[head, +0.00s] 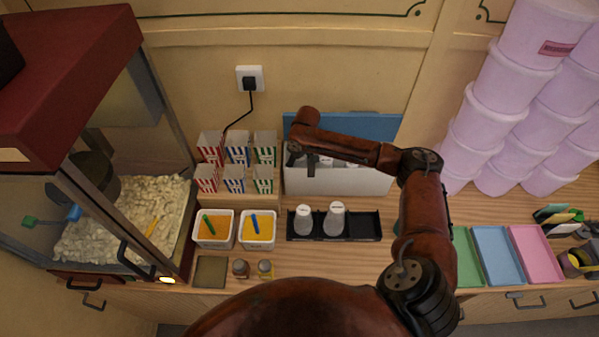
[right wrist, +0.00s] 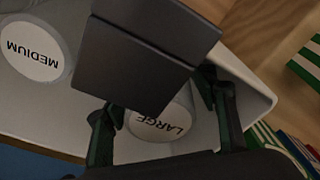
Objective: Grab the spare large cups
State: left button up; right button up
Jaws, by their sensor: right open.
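A white bin (head: 340,184) with a blue lid (head: 350,126) raised behind it stands at the back of the counter. In the right wrist view, a round white top marked LARGE (right wrist: 170,128) sits inside the bin's corner, and one marked MEDIUM (right wrist: 30,50) is further left. My right gripper (head: 303,156) is over the left end of the bin. In the wrist view, its open fingers (right wrist: 162,115) are on either side of the LARGE top, which a dark gripper part hides partly. I cannot tell whether they touch it. My left gripper is not in view.
Striped popcorn boxes (head: 236,156) stand on a wooden riser just left of the bin. A black tray (head: 365,226) with two grey, white-topped containers (head: 334,222) is in front. Two tubs (head: 213,243) stand left of it. Pink buckets (head: 495,120) are stacked at right.

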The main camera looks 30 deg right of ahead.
jog(key=c, duration=0.8)
jog(key=shift+r, duration=0.15)
